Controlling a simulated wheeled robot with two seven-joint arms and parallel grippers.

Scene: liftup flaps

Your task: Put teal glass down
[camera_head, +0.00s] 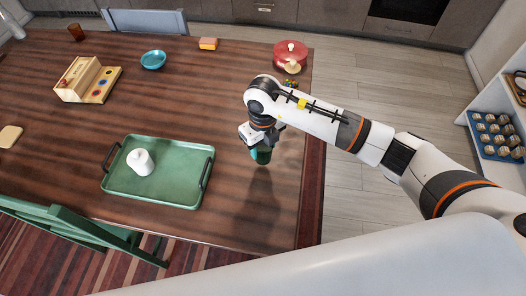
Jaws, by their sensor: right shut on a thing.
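A teal glass (262,156) shows just below my right gripper (258,146), near the right end of the brown wooden table (240,215). The right gripper is shut on the glass, and the wrist hides its upper part. A shadow falls on the table below it. I cannot tell whether the glass touches the tabletop. My left gripper is not in view.
A green tray (180,190) with a white lidded jar (141,162) lies left of the glass. A red pot (291,52) stands at the far right corner, and a teal bowl (153,60) at the back. Bare tabletop surrounds the glass. A green chair (75,225) stands in front.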

